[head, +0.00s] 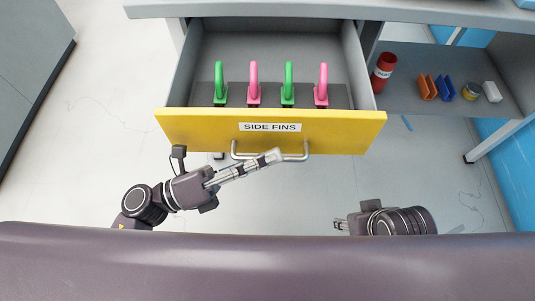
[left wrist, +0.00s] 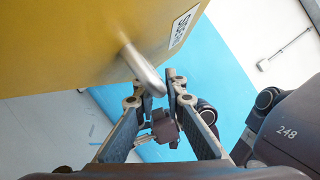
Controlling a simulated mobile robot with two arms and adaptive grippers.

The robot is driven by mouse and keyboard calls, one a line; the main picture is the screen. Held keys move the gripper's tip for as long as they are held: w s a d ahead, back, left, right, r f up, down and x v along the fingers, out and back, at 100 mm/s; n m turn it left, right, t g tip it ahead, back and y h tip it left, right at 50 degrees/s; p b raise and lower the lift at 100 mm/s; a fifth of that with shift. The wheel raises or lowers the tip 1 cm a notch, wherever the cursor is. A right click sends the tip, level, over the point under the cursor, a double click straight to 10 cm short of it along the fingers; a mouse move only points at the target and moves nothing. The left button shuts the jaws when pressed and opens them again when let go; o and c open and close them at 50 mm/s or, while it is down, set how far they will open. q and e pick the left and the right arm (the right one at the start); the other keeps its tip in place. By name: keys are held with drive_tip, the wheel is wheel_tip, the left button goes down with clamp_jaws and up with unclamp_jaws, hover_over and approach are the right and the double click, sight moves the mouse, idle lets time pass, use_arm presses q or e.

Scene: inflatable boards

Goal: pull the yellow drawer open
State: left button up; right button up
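The yellow drawer (head: 200,128), labelled SIDE FINS, stands well out of the grey cabinet, its inside visible. Green and pink hooked fins stand in it. A silver bar handle (head: 296,158) is on its front; it also shows in the left wrist view (left wrist: 140,68). My left gripper (head: 276,156) lies across the handle's middle. In the left wrist view its fingertips (left wrist: 173,78) are close together beside the handle bar; whether they clamp it is unclear.
The pale floor in front of the drawer is clear. A grey cabinet (head: 30,60) stands far left.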

use_arm(q)
drive_tip(key=shift+a, duration=0.1)
drive_tip(key=v, duration=1.2)
idle(0.4)
